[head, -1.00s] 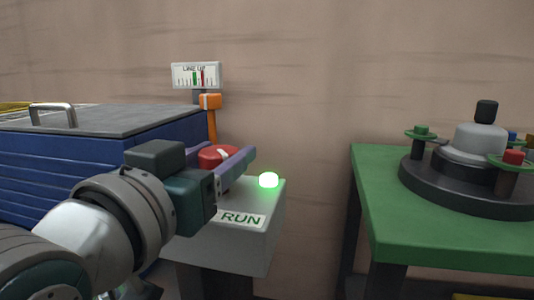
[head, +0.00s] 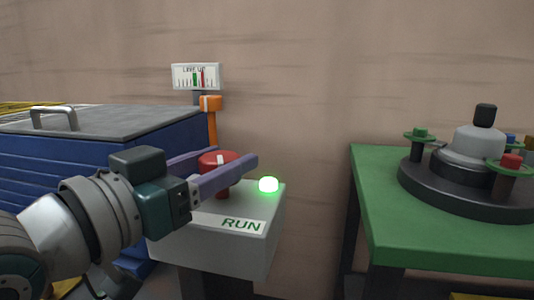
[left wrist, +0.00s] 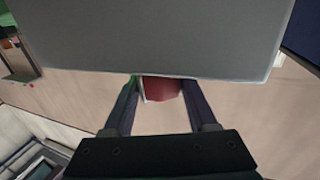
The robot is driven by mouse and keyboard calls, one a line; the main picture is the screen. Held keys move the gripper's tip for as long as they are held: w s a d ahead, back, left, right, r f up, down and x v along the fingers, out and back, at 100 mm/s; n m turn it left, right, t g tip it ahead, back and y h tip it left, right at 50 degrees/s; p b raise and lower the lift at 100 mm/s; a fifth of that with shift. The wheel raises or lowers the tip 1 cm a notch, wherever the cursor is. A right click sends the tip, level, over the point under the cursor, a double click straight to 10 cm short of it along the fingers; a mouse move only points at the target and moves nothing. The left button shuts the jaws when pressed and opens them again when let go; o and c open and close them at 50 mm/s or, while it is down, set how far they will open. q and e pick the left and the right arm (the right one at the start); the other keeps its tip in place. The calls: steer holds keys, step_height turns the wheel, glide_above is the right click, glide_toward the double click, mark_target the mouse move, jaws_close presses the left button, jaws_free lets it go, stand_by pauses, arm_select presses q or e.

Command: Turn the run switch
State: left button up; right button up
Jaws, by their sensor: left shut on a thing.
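The run switch (head: 219,162) is a red round knob with a white mark on a short red stem. It stands on a light grey box (head: 205,245) labelled RUN. The white mark points roughly toward and away from me. My left gripper (head: 236,156) is shut on the knob, with one purple finger on each side. In the left wrist view the red knob (left wrist: 163,90) shows between the two fingers, partly hidden by the grey box. A lit green lamp (head: 269,184) sits on the box to the right of the knob. My right gripper is not in view.
A blue cabinet (head: 110,150) with a grey lid stands at left. A gauge (head: 196,76) and an orange post (head: 211,120) stand behind. A green table (head: 420,237) with a dark round fixture is at right, with a gap between it and the box.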

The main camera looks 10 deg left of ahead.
arm_select(q)
steer(key=m+g+h, duration=0.1)
steer(key=h, duration=0.1)
steer(key=shift+a+f+m+h+b, duration=0.1)
steer(key=shift+m+h+b, duration=0.2)
steer(key=shift+m+b, duration=0.1)
steer(key=m+g+h+b, duration=0.1)
steer(key=m+g+h, duration=0.1)
steer(key=h, duration=0.1)
steer(key=shift+w+m+g+b, duration=0.1)
steer(key=shift+m+g+b, duration=0.2)
steer(key=shift+m+b, duration=0.1)
steer(key=shift+m+g+h, duration=1)
steer(key=shift+g+h, duration=0.2)
steer(key=shift+m+g+h+b, duration=0.5)
steer(key=shift+m+g+h, duration=0.2)
steer(key=shift+g, duration=0.3)
steer(key=m+g+h+b, duration=0.1)
steer(key=m+g+b, duration=0.1)
steer(key=g+b, duration=0.1)
steer(key=m+g+h+b, duration=0.1)
steer(key=m+g+b, duration=0.1)
steer(key=g+b, duration=0.2)
steer(key=shift+f+m+b, duration=0.1)
steer(key=shift+m+b, duration=0.2)
steer(key=shift+r+m+g+b, duration=0.25)
steer(key=shift+m+g+b, duration=0.15)
steer(key=shift+g+b, duration=0.25)
